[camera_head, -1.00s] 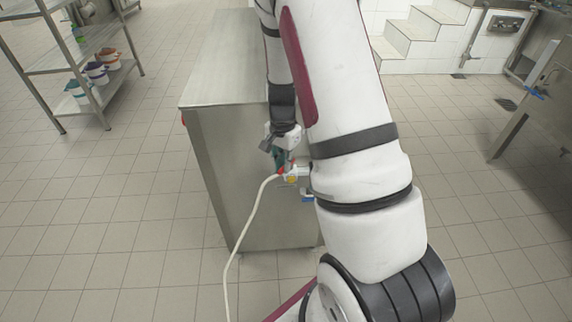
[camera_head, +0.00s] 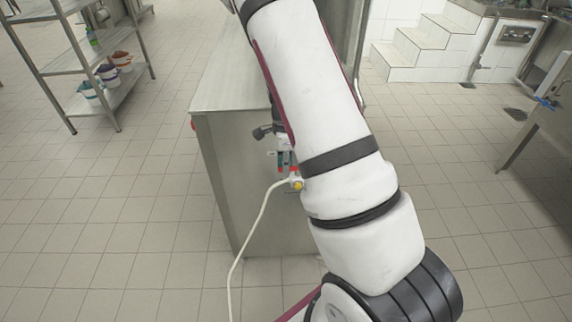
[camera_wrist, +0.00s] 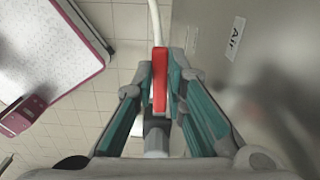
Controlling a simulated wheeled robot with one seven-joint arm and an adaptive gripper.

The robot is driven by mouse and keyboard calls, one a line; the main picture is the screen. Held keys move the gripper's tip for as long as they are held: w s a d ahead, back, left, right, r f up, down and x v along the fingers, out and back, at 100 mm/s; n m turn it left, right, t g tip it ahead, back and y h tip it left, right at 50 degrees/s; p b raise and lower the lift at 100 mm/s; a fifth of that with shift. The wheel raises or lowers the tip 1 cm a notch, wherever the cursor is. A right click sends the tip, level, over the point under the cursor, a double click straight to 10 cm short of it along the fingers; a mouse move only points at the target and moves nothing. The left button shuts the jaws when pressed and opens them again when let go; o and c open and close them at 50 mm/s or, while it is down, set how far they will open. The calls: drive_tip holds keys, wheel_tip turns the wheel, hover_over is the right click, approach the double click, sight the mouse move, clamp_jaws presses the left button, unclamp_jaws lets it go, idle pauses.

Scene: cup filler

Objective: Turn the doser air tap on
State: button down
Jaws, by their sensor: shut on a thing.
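The doser air tap has a red handle (camera_wrist: 159,80), seen between my fingers in the wrist view. A label reading "Air" (camera_wrist: 235,38) is on the metal panel beside it. In the head view the red handle (camera_head: 294,170) shows small on the cabinet's side, above a yellow part (camera_head: 298,185). My gripper (camera_wrist: 160,85) is shut on the red handle, with a teal finger on each side. In the head view my gripper (camera_head: 284,162) is at the handle, partly hidden by my arm. The tap's body is mostly hidden.
A steel cabinet (camera_head: 240,82) carries the tap. A pale hose (camera_head: 250,232) runs from the tap down to the floor. A shelf rack with buckets (camera_head: 107,75) stands at the left. Tiled floor (camera_head: 120,230) is clear at the left.

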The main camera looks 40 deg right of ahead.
drive_tip(key=shift+w+d+m, duration=0.1)
drive_tip(key=shift+w+m, duration=0.05)
drive_tip(key=shift+m, duration=0.25)
drive_tip(key=c, duration=1.6)
unclamp_jaws()
wheel_tip(320, 180, up, 12)
